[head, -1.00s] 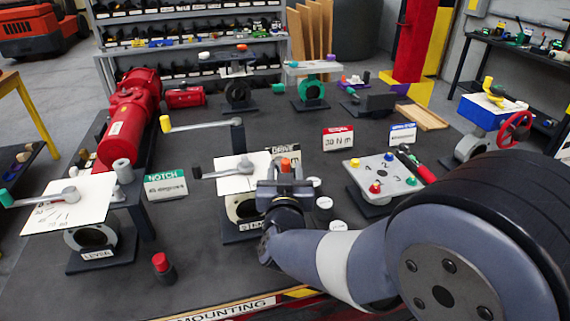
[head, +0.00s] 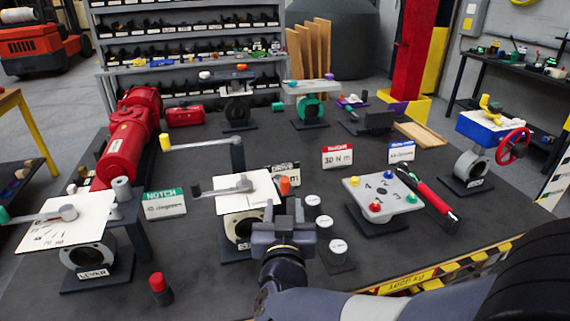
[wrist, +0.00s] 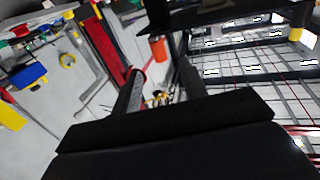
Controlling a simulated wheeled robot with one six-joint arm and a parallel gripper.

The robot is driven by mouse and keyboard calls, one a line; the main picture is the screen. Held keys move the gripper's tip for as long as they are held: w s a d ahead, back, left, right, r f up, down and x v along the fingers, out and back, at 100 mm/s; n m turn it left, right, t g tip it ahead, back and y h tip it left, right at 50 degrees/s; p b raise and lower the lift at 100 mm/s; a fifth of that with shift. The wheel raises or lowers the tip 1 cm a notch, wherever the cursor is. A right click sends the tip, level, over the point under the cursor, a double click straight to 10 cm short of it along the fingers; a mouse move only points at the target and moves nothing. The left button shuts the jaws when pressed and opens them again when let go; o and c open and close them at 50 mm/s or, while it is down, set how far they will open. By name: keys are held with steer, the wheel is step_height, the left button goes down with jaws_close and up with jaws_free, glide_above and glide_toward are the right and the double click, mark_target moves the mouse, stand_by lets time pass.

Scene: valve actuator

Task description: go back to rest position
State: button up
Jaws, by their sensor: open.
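My gripper (head: 284,215) is in the lower middle of the head view, raised above the front of the dark table. Its jaws are open with nothing between them. Behind it and to the left stands the stem valve with its white plate (head: 246,190) and grey lever (head: 222,189); my gripper hides part of its base. An orange-topped piece (head: 284,186) shows just beyond the fingers. In the wrist view the dark fingers show against the tilted room, and an orange cylinder (wrist: 158,50) appears beyond them.
A blue valve with a red wheel (head: 513,146) stands far right.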

mark_target(287, 178)
steer(key=w+p, duration=0.1)
steer(key=w, duration=0.9)
steer(key=shift+w, duration=0.3)
steer(key=shift+s+y, duration=0.1)
steer(key=shift+y, duration=0.2)
steer(key=s+b, duration=0.1)
steer(key=s, duration=1)
steer(key=w+p, duration=0.1)
steer(key=w, duration=1)
steer(key=shift+d, duration=0.1)
steer(key=shift+w+d+n+y+p, duration=0.15)
steer(key=shift+n+y+p, duration=0.15)
steer(key=shift+n+y, duration=0.45)
steer(key=shift+y, duration=0.25)
